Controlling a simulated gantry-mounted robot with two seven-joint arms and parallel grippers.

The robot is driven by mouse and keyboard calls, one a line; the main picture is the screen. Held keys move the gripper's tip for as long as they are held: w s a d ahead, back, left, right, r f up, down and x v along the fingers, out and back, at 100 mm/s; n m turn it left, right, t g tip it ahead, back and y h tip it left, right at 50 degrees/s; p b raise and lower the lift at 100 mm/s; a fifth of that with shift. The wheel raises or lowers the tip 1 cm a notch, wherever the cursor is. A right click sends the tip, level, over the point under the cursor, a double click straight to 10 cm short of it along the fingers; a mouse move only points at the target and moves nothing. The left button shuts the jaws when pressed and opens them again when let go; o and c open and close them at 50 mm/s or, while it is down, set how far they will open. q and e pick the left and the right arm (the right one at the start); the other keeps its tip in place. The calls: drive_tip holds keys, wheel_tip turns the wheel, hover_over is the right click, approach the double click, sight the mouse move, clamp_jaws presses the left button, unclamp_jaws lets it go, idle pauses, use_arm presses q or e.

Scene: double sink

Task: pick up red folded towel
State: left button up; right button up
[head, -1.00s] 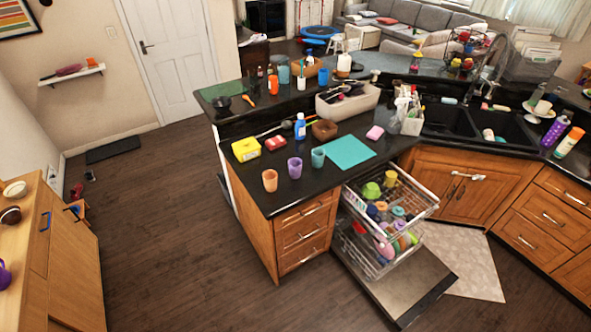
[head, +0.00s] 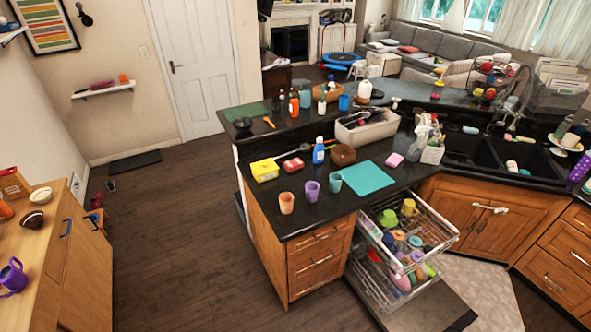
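Neither of my grippers shows in the head view.
Orange (head: 286,203), purple (head: 311,190) and teal (head: 335,182) cups stand in front of the red item. A teal mat (head: 368,178) lies to the right. The loaded dishwasher racks (head: 405,225) are pulled out.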

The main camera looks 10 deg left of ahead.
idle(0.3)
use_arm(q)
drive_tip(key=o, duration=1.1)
